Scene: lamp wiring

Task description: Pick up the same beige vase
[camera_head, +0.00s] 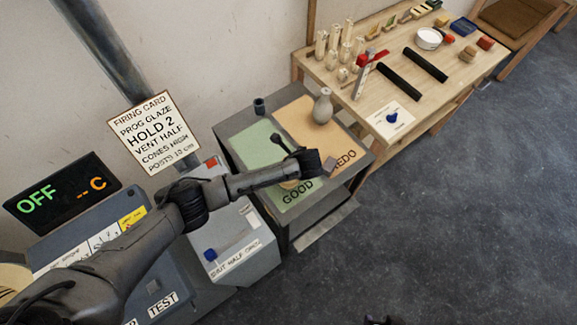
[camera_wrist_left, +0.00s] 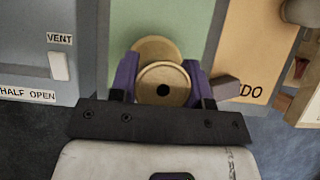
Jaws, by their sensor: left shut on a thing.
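My left gripper (camera_wrist_left: 162,88) is shut on a beige vase (camera_wrist_left: 162,76), with a purple finger on each side. In the left wrist view, its round rim with a dark hole faces the camera, and a wider round part shows behind. In the head view, my left gripper (camera_head: 310,163) is over the green GOOD mat (camera_head: 250,148) and covers most of the vase. A sliver of the vase (camera_head: 290,184) shows below the gripper. I cannot tell whether it touches the mat. My right gripper is not clearly in view.
A grey-beige vase (camera_head: 322,107) stands on the orange REDO mat (camera_head: 293,112). A small dark cup (camera_head: 259,106) stands at the cart's back edge. The kiln control box (camera_head: 225,235) is left of the cart. A wooden table (camera_head: 440,90) with several pieces is at the right.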

